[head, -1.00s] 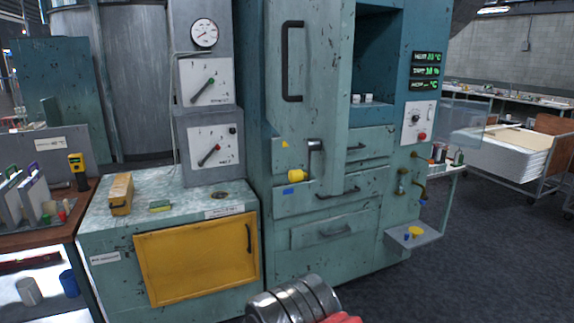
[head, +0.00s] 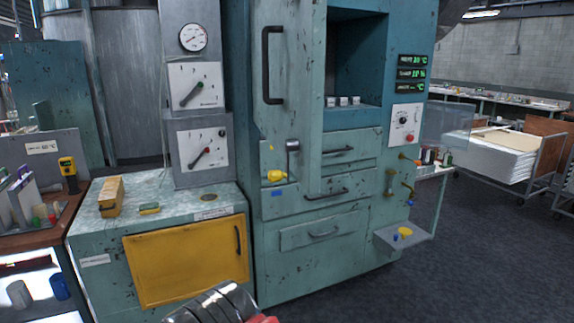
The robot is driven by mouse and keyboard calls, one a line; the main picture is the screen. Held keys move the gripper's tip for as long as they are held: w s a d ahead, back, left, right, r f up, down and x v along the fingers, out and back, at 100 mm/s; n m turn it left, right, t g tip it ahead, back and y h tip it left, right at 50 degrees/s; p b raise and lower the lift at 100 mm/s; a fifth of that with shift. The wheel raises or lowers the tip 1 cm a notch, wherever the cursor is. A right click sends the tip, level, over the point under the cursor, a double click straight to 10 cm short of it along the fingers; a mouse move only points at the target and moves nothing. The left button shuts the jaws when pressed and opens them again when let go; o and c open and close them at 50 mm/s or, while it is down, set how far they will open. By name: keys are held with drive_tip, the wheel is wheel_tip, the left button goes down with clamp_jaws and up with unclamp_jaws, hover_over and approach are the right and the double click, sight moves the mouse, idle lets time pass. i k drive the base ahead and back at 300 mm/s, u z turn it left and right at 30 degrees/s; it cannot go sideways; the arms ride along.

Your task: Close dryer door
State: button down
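The dryer is a tall, worn teal cabinet (head: 237,130). Its pale teal door (head: 295,130) stands open in the head view, with a long black vertical handle (head: 272,65) on its left part. To the right of the door, the open chamber (head: 355,60) shows a dark interior and several small white cups (head: 343,101) on its floor. A dark lever with a yellow end (head: 278,176) shows at the door's lower left. Part of my arm shows at the bottom edge, well below the door. My gripper's fingers are not in view.
A low cabinet with a yellow door (head: 188,260) stands left of the dryer. A small shelf (head: 403,238) juts out at the dryer's lower right. A trolley of white sheets (head: 500,155) stands farther right. The dark floor (head: 480,270) at right is clear.

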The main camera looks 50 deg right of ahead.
sight(288, 37)
drive_tip(key=z, duration=0.05)
drive_tip(key=i, duration=1)
drive_tip(key=u, duration=0.05)
